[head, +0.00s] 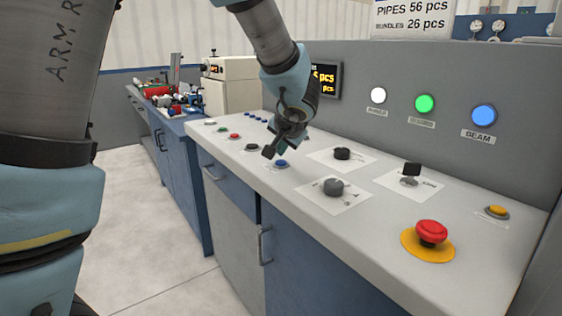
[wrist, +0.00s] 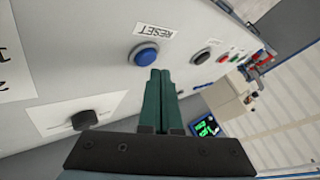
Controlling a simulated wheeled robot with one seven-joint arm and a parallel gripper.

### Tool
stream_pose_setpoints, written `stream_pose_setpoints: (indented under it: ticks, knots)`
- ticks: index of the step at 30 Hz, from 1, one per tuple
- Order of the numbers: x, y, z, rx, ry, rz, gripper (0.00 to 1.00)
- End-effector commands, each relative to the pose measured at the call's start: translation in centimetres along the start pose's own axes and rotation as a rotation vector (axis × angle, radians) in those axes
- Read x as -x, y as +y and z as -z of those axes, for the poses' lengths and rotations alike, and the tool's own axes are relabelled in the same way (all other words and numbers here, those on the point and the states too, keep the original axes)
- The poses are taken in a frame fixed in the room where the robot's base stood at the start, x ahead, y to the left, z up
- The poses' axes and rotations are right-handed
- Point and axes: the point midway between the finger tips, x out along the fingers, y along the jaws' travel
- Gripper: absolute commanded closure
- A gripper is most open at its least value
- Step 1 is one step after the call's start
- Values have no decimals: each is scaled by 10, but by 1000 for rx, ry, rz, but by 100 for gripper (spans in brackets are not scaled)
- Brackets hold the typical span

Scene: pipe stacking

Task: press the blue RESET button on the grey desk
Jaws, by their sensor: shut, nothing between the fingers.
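The blue RESET button (wrist: 145,55) sits on the grey desk (head: 390,240), with a white RESET label (wrist: 157,31) beside it in the wrist view. In the head view the button (head: 281,163) shows just right of and below my gripper's tip. My gripper (wrist: 160,72) is shut and empty, its two green fingers side by side. In the wrist view the fingertips lie right beside the button's lower edge. I cannot tell whether they touch it. In the head view my gripper (head: 268,152) hangs over the desk, left of the button.
A black button (wrist: 200,57) is close by, with green and red buttons beyond. A black knob (head: 342,153), a grey knob (head: 333,186), a black switch (head: 411,170), a red emergency button (head: 431,232) and a yellow button (head: 496,211) stand to the right. The upright panel (head: 450,80) rises behind.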

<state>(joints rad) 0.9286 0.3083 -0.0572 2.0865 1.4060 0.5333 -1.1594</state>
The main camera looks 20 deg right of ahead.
Motion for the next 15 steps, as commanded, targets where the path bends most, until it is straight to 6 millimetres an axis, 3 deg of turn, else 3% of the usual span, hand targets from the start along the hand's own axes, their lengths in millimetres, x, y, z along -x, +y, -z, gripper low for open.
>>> stream_pose_setpoints:
  ticks: [5,15]
  knots:
    - [2,-1,2,0,1,0,100]
    - [25,-18,18,1,1,0,100]
